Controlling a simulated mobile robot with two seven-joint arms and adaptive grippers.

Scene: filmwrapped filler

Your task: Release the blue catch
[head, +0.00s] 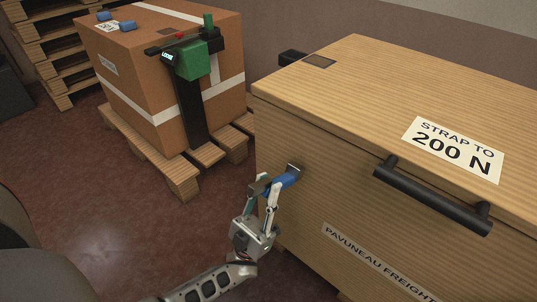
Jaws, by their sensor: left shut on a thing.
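The blue catch (284,180) sits on the front face of a large wooden crate (300,225), near its left side. It is tilted, with its right end higher, beside a small metal plate on the crate. My left gripper (267,190) reaches up from below and is shut on the blue catch, with a finger on either side. The fingers hide part of the catch. My right gripper is not in view.
The crate has a black bar handle (432,195) and a "STRAP TO 200 N" label (453,149). At left, a strapped carton (135,75) with a green device (193,62) stands on a pallet (180,178). Open floor (100,220) lies in front.

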